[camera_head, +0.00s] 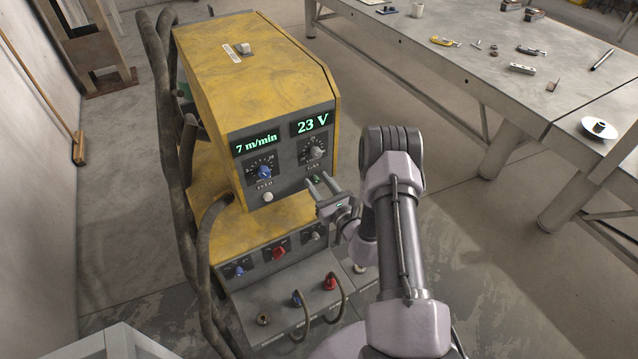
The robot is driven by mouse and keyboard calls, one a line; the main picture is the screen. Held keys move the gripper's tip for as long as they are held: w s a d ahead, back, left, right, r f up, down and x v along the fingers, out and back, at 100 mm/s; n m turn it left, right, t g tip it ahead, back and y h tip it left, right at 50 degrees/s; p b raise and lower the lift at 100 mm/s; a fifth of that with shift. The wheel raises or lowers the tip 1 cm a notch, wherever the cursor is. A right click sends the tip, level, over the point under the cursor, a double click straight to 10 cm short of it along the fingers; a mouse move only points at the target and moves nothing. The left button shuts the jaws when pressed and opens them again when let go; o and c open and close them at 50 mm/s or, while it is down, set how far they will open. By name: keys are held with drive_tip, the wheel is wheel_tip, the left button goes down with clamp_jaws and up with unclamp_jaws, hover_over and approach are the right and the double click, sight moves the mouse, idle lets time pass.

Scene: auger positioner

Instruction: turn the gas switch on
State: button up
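The yellow welding machine (255,85) stands left of centre, its grey control panel facing my arm. The panel has two green-lit displays, "7 m/min" and "23 V". A grey knob (316,153) sits under the voltage display, with a label below it that seems to read "GAS". Just under that label is a small greenish part (317,179), possibly the gas switch, partly hidden by my gripper. My gripper (318,180) is at the lower right of this panel, its two fingers apart and pointing at it. I cannot tell whether they touch the switch.
A blue knob (264,172) and a pale round button (268,197) are left on the panel. A lower panel has more knobs, including a red one (279,253), and cable plugs. Thick hoses (165,120) hang at the left. A workbench (490,60) with tools stands right.

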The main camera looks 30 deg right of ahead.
clamp_jaws()
drive_tip(key=m, duration=0.9)
drive_tip(key=shift+d, duration=0.1)
drive_tip(key=m, duration=0.4)
drive_tip(key=shift+f+m, duration=0.1)
drive_tip(key=shift+m, duration=2.3)
